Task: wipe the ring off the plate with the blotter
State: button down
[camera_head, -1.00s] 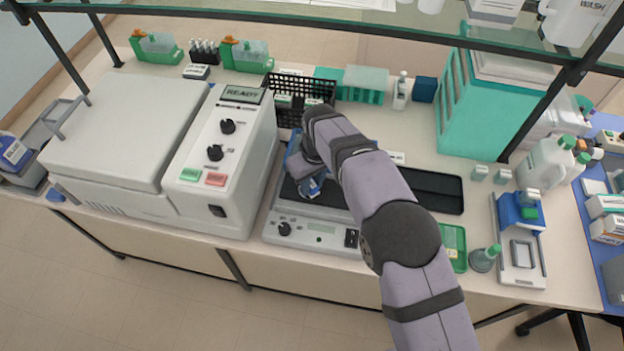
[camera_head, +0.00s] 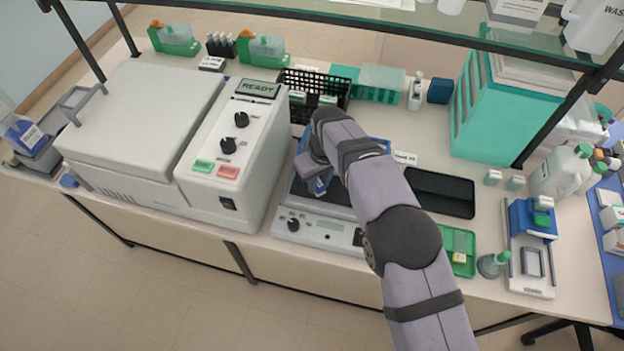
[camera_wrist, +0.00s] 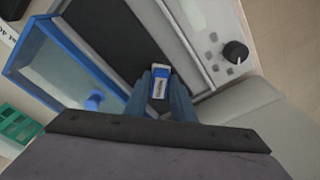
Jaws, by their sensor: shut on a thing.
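The plate (camera_wrist: 119,38) is the dark flat top of a grey heater unit, and it also shows in the head view (camera_head: 342,196). My gripper (camera_wrist: 160,88) is shut on the blotter (camera_wrist: 160,78), a small blue and white piece with a label, between blue fingers. In the head view my gripper (camera_head: 318,185) is low over the left part of the plate. I cannot tell whether the blotter touches the plate. No ring can be made out; my gripper and arm hide part of the plate.
A blue-framed clear panel (camera_wrist: 62,72) stands along the plate's back side. A large white machine (camera_head: 225,150) rises close on the left. A black basket (camera_head: 305,85) is behind. A black tray (camera_head: 440,192) and green tray (camera_head: 459,250) lie to the right.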

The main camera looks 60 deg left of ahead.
jog(key=shift+w+d, duration=0.4)
jog(key=shift+r+p, duration=0.3)
notch_tip(320, 180, up, 2)
jog(key=shift+r, duration=0.1)
jog(key=shift+r+p, duration=2.05)
jog(key=shift+r, duration=0.65)
